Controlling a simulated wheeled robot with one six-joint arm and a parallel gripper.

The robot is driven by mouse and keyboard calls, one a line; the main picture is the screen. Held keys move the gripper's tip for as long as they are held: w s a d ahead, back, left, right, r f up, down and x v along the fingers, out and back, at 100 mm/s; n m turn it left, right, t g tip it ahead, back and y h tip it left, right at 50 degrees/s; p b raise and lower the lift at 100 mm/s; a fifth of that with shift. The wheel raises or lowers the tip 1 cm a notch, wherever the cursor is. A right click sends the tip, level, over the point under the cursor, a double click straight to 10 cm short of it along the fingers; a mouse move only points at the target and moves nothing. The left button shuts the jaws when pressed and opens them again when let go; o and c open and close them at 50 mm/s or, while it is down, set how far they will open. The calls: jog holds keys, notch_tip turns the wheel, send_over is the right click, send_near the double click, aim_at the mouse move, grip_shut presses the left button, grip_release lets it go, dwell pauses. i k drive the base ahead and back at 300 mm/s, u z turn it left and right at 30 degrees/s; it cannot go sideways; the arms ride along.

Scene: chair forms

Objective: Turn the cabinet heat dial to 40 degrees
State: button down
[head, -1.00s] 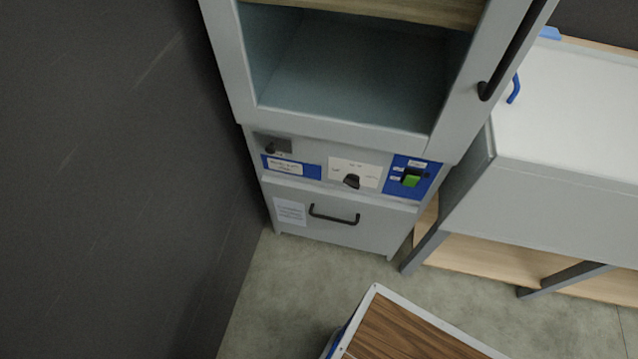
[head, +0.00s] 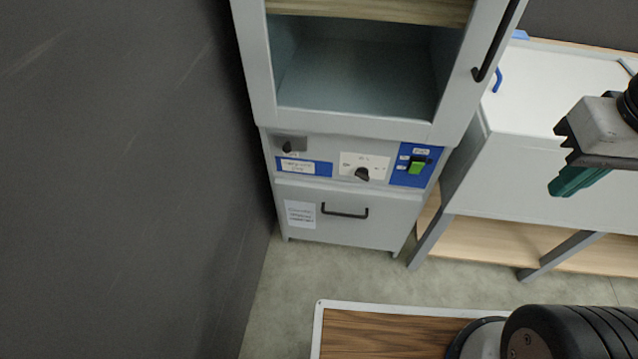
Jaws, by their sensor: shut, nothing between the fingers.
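A second black knob (head: 287,147) sits at the strip's left end, above a blue label. A green switch (head: 416,167) on a blue panel sits right of the dial. My gripper (head: 570,184), with green fingers, is at the right, in front of the white bench and well apart from the dial. It is shut and empty.
A dark wall (head: 110,180) runs along the left, close to the cabinet. A white bench (head: 540,130) stands to the right. A wood-topped surface with a white edge (head: 380,325) is at the bottom. Grey floor (head: 330,275) lies open before the cabinet.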

aim_at(362, 173)
jog(key=z, duration=0.7)
jog(key=k, duration=2.25)
jog(key=u, duration=0.6)
jog(key=i, duration=1.65)
